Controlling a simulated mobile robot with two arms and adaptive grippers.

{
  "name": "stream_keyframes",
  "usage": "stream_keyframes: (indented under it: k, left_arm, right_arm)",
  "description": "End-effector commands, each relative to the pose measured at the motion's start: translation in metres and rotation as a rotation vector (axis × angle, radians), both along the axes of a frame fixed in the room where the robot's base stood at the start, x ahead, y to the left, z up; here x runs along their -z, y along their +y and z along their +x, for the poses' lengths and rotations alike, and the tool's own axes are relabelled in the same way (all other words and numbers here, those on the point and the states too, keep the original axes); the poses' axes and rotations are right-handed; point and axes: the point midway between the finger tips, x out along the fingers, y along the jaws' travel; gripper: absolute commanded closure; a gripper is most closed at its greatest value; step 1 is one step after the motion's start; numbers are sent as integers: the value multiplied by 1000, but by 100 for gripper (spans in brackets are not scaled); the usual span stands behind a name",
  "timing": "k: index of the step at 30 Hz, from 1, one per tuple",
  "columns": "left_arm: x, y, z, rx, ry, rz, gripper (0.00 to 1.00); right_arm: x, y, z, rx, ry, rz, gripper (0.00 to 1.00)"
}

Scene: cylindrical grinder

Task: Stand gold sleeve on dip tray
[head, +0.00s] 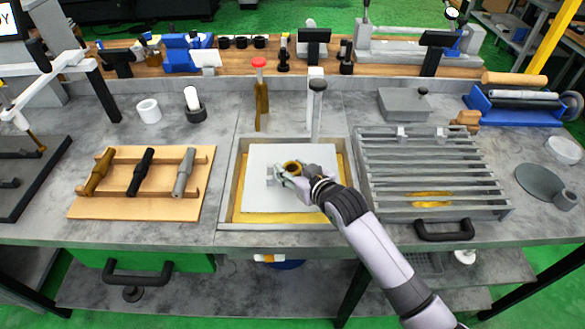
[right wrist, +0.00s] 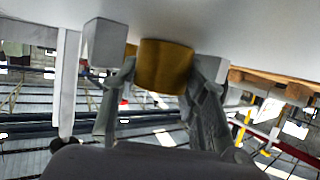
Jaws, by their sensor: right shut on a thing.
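The gold sleeve (head: 292,167) is a short ring, seen from above over the pale plate (head: 262,198) in the dip tray (head: 285,227). The tray has a grey frame, and yellow shows around the plate. My right gripper (head: 285,172) is shut on the sleeve. In the right wrist view the sleeve (right wrist: 165,66) sits between the two fingers (right wrist: 160,85), close to the pale surface. Whether it touches that surface cannot be told. My left gripper is not in view.
A small grey block stands beside the sleeve in the right wrist view (right wrist: 104,43). A slatted grey rack (head: 430,170) is right of the tray. A wooden board (head: 140,207) with three handled pieces lies left. A red-topped post (head: 259,95) and a dark-knobbed post (head: 317,110) rise behind.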

Motion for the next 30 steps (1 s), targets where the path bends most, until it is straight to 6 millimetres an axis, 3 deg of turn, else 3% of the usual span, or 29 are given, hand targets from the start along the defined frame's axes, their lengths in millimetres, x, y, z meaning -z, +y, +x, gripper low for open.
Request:
stream_keyframes:
  k: [1,2,5,17,30]
  left_arm:
    - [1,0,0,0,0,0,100]
    - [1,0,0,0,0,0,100]
    - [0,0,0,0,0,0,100]
    - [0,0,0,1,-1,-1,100]
    - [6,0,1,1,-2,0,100]
  right_arm:
    - [1,0,0,0,-2,1,100]
    - [2,0,0,0,1,-1,59]
    - [2,0,0,0,1,-1,52]
    - [-3,-2,-3,0,0,0,52]
    - [-32,-39,-67,1,0,-2,52]
